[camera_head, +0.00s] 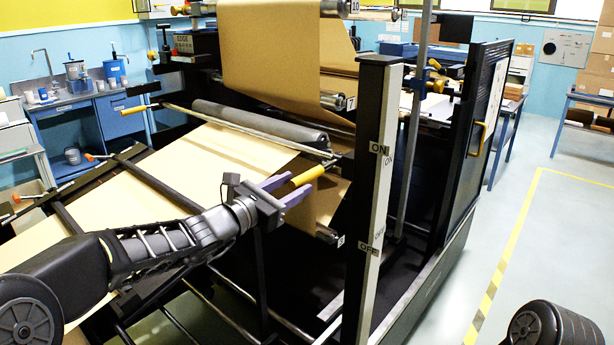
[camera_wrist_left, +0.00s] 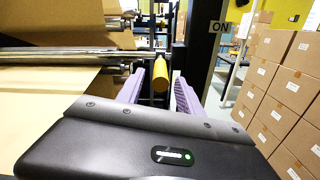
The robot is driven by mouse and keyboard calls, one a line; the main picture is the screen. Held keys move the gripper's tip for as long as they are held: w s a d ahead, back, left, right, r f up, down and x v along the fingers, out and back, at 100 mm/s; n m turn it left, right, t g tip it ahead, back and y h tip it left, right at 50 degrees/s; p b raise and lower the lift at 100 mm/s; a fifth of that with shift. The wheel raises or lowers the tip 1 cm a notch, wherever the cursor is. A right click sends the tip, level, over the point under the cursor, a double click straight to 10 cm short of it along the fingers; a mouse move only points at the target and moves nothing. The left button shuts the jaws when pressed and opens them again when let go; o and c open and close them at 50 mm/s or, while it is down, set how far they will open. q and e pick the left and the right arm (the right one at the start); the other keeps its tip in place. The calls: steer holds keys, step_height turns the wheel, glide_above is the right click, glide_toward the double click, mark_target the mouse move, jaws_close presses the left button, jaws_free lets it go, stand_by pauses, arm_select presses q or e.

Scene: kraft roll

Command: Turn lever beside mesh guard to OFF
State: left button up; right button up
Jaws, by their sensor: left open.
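The lever (camera_head: 309,175) has a yellow grip and a metal rod that runs up to the right, toward the ON label (camera_head: 379,149) on the upright post. The OFF label (camera_head: 369,247) is lower on the same post. My left gripper (camera_head: 301,182) is open, its purple fingers on either side of the yellow grip in the head view. In the left wrist view, the yellow grip (camera_wrist_left: 160,74) shows between and just beyond the fingers (camera_wrist_left: 158,92); I cannot tell whether they touch it. I cannot pick out the mesh guard surely. My right gripper is out of view.
The post (camera_head: 381,200) stands close right of the lever. Brown paper (camera_head: 270,50) runs over rollers behind it, and a paper web (camera_head: 150,190) slopes to the left. A dark framed panel (camera_head: 485,130) stands at the right. Open floor (camera_head: 560,235) lies beyond it.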

mark_target(307, 178)
arm_select(q)
steer(key=p+x, duration=0.1)
steer(key=x, duration=0.4)
steer(key=shift+w+d, duration=0.1)
jaws_close()
stand_by(0.3)
stand_by(1.0)
